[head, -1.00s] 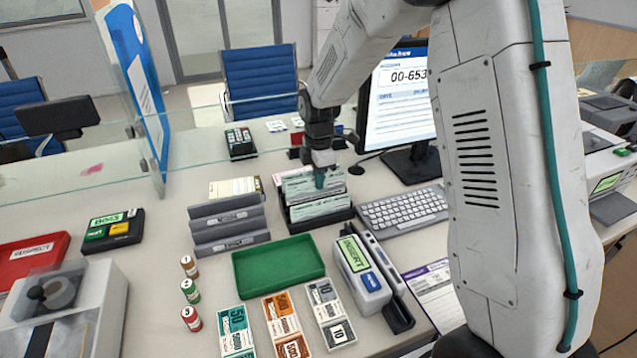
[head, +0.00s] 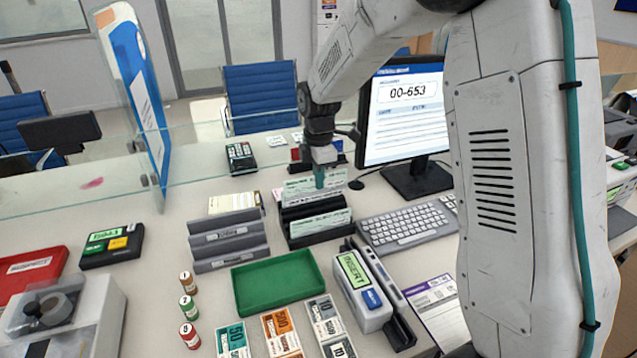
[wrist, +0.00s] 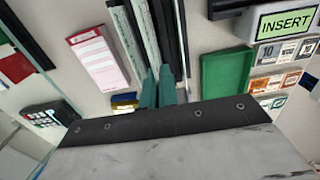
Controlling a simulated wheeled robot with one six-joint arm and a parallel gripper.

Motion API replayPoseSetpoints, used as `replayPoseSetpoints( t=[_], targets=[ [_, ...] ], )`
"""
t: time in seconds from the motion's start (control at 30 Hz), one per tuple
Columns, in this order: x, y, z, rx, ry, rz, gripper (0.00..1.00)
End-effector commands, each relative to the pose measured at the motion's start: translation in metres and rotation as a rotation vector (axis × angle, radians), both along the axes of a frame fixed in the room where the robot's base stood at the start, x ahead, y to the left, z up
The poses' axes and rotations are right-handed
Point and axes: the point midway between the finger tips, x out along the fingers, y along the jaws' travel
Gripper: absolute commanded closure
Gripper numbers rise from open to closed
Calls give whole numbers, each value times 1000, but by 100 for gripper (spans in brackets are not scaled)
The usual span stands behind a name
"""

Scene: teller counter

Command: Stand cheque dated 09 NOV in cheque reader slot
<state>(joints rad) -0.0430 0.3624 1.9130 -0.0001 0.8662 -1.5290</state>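My gripper (head: 320,180) is closed on a pale green cheque (head: 300,189) by its upper edge. The cheque is upright, raised above the back of a black cheque rack (head: 318,238). Its lower edge is close to the rack; I cannot tell whether it is fully clear. Another pale green cheque (head: 320,222) stands in the front of the rack. The dates are too small to read. The cheque reader (head: 362,292), with a green INSERT display, stands front right of the rack, its long slot (head: 385,285) along the right side. In the wrist view the teal fingertips (wrist: 158,85) meet the cheque edge.
A green tray (head: 278,283) lies left of the reader, and a grey stepped holder (head: 228,240) left of the rack. A keyboard (head: 405,223) and monitor (head: 403,110) are to the right. Banknote stacks (head: 278,330) lie in front. A glass screen crosses behind.

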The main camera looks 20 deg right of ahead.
Motion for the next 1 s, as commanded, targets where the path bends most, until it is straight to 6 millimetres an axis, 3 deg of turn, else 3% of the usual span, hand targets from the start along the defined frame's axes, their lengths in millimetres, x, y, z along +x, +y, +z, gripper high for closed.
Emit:
replayPoseSetpoints(
  t=[0.6, 1.0],
  targets=[
    [0, 0, 31, 0, -1, 0, 100],
    [0, 0, 36, 0, 0, 0, 100]
  ],
)
